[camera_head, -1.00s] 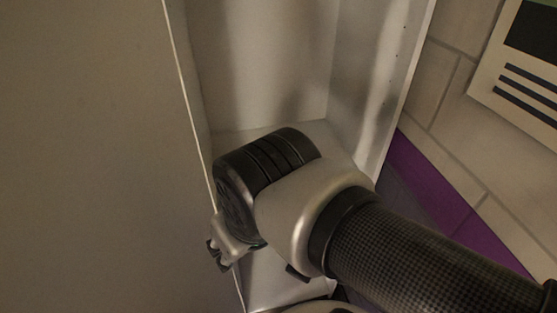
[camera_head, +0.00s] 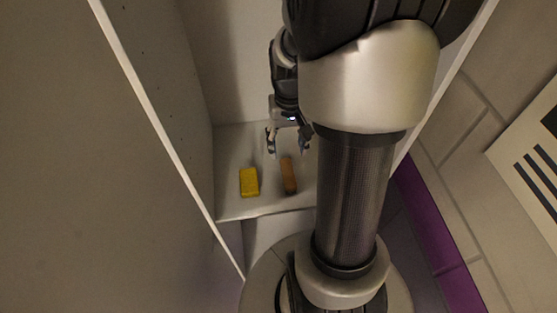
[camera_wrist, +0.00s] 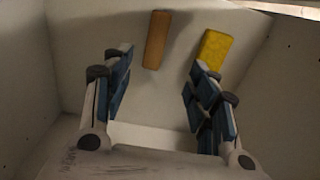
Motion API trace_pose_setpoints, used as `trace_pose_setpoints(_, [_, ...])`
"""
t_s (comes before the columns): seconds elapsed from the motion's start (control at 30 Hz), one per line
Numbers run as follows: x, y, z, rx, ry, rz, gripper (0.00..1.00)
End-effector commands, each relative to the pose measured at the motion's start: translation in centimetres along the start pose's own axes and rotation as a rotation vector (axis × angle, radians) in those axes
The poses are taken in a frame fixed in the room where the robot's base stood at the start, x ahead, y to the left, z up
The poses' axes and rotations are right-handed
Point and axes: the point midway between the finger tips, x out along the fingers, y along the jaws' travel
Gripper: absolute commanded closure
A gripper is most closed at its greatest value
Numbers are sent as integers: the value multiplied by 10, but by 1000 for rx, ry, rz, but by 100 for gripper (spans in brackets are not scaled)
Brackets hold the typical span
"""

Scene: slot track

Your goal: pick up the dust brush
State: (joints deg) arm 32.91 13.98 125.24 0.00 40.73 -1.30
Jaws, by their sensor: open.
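The dust brush appears to be the narrow brown block (camera_head: 289,175) lying on the white shelf board; no bristles can be made out. It also shows in the wrist view (camera_wrist: 157,40), above and between my fingers. My gripper (camera_head: 287,145) is open and empty, over the shelf just behind the brown block. In the wrist view my gripper (camera_wrist: 157,85) has its two blue-padded fingers spread wide, apart from the block.
A yellow sponge-like block (camera_head: 249,182) lies left of the brown block; it also shows in the wrist view (camera_wrist: 214,50). The white shelf (camera_head: 232,208) has walls on both sides and a back panel. A tiled wall (camera_head: 462,120) is at right.

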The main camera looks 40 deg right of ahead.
Motion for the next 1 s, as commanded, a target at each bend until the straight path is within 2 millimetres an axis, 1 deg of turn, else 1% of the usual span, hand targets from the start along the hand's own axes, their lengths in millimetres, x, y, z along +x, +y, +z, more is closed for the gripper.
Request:
trace_pose_setpoints(0.03, [14,0,2,-1,-8,0,47])
trace_pose_setpoints(0.1, [30,0,2,-1,-7,0,47])
trace_pose_setpoints(0.3, [74,0,2,-1,-6,0,47])
trace_pose_setpoints(0.4, [90,0,1,-1,-5,0,47])
trace_pose_setpoints(0.5, [101,0,1,-2,-3,0,47])
trace_pose_setpoints(0.67, [109,1,0,-1,-2,0,47])
trace_pose_setpoints(0.77, [122,3,-1,-1,-4,0,47])
trace_pose_setpoints(0.9, [144,7,-2,-2,-4,0,47])
trace_pose_setpoints(1.0, [154,7,-3,-2,-3,0,47])
